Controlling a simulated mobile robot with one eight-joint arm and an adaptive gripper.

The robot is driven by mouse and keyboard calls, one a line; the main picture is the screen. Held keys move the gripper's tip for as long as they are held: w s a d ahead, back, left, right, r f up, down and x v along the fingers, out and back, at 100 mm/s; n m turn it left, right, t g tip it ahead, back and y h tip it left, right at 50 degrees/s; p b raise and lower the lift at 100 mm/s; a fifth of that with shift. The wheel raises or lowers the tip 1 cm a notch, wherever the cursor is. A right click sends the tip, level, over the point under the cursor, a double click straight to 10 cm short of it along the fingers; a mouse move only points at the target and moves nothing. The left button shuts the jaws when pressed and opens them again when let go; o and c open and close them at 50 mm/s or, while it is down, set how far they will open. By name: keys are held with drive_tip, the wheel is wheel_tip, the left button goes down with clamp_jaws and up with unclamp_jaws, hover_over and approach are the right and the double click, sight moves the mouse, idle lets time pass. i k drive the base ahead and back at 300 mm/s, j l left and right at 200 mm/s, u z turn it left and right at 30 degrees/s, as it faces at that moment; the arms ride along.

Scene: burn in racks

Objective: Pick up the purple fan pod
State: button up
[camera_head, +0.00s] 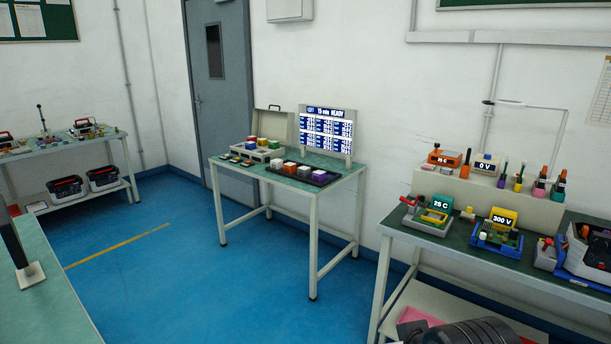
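A small purple block (319,176), which looks like the purple fan pod, sits at the right end of a dark tray (331,183). The tray lies on the front right of the middle table (245,173). My gripper is not in view.
Behind the tray stand a display panel (328,133) and an open case (262,145) with coloured blocks. A right bench (405,235) holds several devices. A left bench (50,300) edges the view. Blue floor (190,280) before the middle table is clear.

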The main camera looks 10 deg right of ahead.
sight(318, 176)
drive_tip(key=i+u, duration=0.1)
drive_tip(key=i, duration=0.45)
drive_tip(key=i+l+u, duration=0.1)
drive_tip(key=i, duration=0.4)
drive_tip(key=i+l+u, duration=0.1)
drive_tip(key=i, duration=0.45)
drive_tip(key=i+l+u, duration=0.1)
drive_tip(key=i+l, duration=0.2)
drive_tip(key=i, duration=0.2)
drive_tip(key=i+l+u, duration=0.1)
drive_tip(key=i, duration=0.4)
drive_tip(key=i+l+u, duration=0.1)
drive_tip(key=i+l, duration=0.25)
drive_tip(key=i, duration=0.15)
drive_tip(key=i+l+u, duration=0.1)
drive_tip(key=i+l, duration=0.2)
drive_tip(key=i, duration=0.2)
